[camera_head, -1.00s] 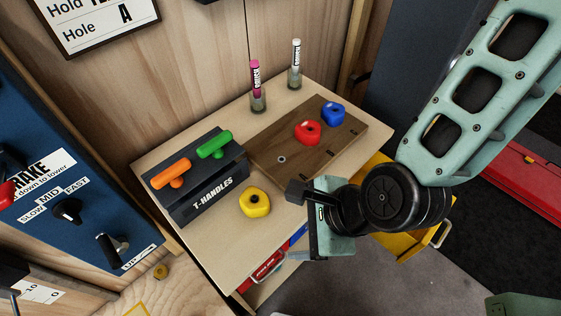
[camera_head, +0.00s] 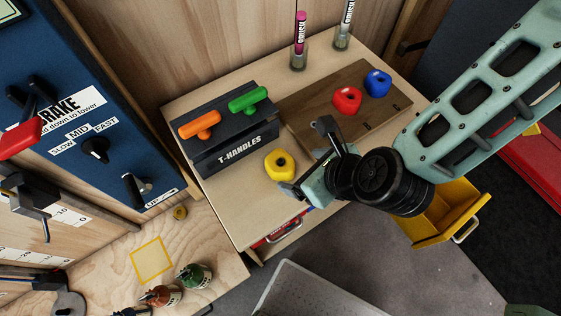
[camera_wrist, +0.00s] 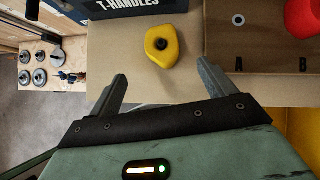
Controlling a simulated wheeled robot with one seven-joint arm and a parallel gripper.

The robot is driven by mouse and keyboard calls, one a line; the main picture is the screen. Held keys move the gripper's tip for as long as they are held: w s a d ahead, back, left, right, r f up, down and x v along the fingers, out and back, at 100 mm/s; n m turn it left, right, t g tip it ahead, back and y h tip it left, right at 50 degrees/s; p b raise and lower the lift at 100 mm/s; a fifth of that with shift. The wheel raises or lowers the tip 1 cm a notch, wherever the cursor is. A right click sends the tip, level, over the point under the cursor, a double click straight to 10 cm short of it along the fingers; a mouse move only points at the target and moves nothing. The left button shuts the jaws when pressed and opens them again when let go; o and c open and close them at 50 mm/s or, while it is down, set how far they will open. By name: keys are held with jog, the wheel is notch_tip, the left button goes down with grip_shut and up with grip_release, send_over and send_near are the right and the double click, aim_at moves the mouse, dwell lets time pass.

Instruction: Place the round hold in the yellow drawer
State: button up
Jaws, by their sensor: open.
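A rounded yellow hold (camera_head: 280,165) with a dark centre hole lies on the pale tabletop in front of the T-handle block. It also shows in the wrist view (camera_wrist: 161,46), just beyond the fingertips. A red hold (camera_head: 347,101) and a blue hold (camera_head: 377,83) sit on the brown board. My gripper (camera_head: 303,156) is open and empty, its fingers pointing at the yellow hold from the right; the wrist view (camera_wrist: 162,73) shows the hold between their lines, with a gap. The yellow drawer (camera_head: 445,211) is pulled out at the table's right side, partly hidden by my arm.
The black T-handle block (camera_head: 236,152) with orange and green handles stands left of the yellow hold. The brown board (camera_head: 310,107) lies behind it. Two brushes (camera_head: 300,40) stand in cups at the back. A grey tray (camera_head: 310,290) is at the bottom.

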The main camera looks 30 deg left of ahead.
aim_at(281, 164)
jog(key=p+x, duration=0.1)
jog(key=x, duration=0.3)
jog(key=shift+w+a+f, duration=0.1)
jog(key=shift+a+f, duration=0.1)
jog(key=shift+f, duration=0.05)
jog(key=shift+p+x, duration=1.2)
jog(key=shift+x, duration=1.45)
jog(key=shift+w+r, duration=0.1)
jog(key=shift+w, duration=0.1)
jog(key=c, duration=1.3)
jog(key=shift+o, duration=0.2)
